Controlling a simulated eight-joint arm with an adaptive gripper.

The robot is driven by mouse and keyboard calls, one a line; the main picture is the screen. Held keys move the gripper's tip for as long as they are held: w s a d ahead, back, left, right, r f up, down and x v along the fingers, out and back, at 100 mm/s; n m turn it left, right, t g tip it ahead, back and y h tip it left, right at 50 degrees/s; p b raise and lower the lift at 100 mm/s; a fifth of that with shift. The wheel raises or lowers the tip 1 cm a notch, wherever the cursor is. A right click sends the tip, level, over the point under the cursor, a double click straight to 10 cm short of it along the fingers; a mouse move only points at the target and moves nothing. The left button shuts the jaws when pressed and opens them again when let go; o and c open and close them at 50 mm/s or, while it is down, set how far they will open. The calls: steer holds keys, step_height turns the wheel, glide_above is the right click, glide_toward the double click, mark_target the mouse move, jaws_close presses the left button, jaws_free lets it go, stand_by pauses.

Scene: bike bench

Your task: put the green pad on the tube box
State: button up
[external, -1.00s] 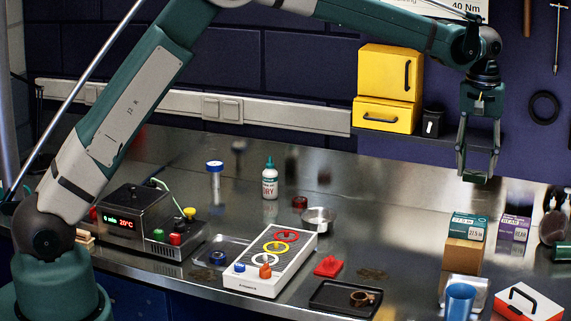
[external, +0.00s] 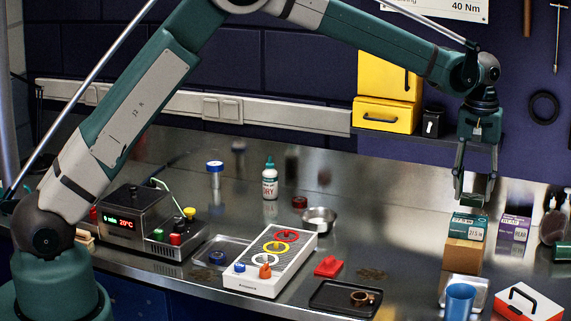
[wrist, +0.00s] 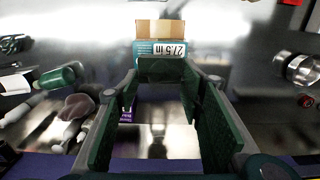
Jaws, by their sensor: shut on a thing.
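My gripper (external: 475,197) is above the back right of the bench, pointing down. In the wrist view its fingers (wrist: 160,75) are shut on the dark green pad (wrist: 162,70), which spans the gap between the fingertips. The teal tube box (external: 468,222), marked 27.5 in, stands on the bench just below the gripper in the external view. In the wrist view the tube box (wrist: 158,47) shows just beyond the pad, which hides part of it. The pad looks close above the box; I cannot tell whether they touch.
A cardboard box (external: 463,254) stands in front of the tube box. A purple box (external: 514,230) is close on its right. A blue cup (external: 459,302) and a red-and-white case (external: 528,304) are nearer the front. A yellow cabinet (external: 385,115) is behind, left of the arm.

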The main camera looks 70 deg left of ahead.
mark_target(473, 193)
steer(key=shift+f, duration=1.85)
steer(key=shift+f, duration=0.15)
steer(key=o, duration=0.7)
steer(key=shift+c, duration=0.2)
step_height(473, 193, up, 12)
steer(key=shift+r, duration=0.15)
steer(key=shift+s+r, duration=0.1)
